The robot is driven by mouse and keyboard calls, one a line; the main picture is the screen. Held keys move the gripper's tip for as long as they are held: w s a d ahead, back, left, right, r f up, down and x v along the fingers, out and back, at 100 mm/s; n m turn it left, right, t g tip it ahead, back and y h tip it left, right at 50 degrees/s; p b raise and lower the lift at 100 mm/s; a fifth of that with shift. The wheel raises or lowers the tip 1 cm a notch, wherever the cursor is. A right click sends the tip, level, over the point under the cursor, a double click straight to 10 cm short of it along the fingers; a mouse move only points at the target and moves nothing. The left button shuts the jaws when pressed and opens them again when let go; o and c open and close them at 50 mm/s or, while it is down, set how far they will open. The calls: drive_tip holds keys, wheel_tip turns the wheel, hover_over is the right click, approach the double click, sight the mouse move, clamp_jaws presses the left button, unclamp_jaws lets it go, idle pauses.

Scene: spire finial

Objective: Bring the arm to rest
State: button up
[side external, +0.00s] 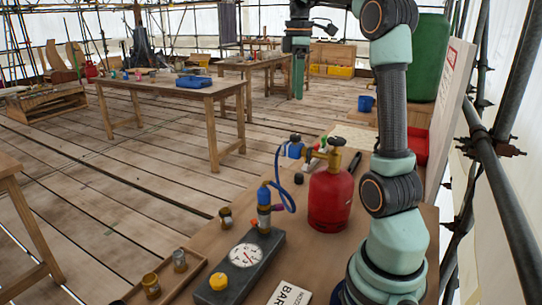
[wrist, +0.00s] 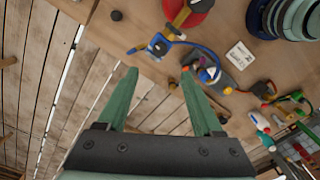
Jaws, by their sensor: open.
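My gripper (side external: 299,88) hangs high at the top centre of the side external view, fingers pointing down, well above and apart from the things on the bench. In the wrist view its two green fingers (wrist: 160,74) are spread apart with nothing between them. The arm rises from its base at the bench's right side and reaches over at the top. The bench (side external: 185,262) shows below the fingers' tips in the wrist view, along with its edge and the plank floor.
On the bench stand a red gas bottle (side external: 331,199), a blue hose (side external: 278,180), a gauge box (side external: 240,266) with a yellow knob, and small brass pieces (side external: 225,217). A green tank (side external: 427,57) and scaffold poles stand at right. The air around my gripper looks clear.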

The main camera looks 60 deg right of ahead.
drive_tip(key=a+f+m+t, duration=0.2)
drive_tip(key=a+f, duration=0.3)
drive_tip(key=a, duration=0.8)
drive_tip(key=s+a+f+m+t, duration=0.1)
drive_tip(key=a+f+m+t, duration=0.2)
drive_tip(key=a, duration=1.1)
wheel_tip(320, 180, down, 3)
drive_tip(key=shift+s+r+m+t, duration=0.15)
drive_tip(key=shift+s+m+t, duration=0.15)
drive_tip(key=shift+m, duration=0.4)
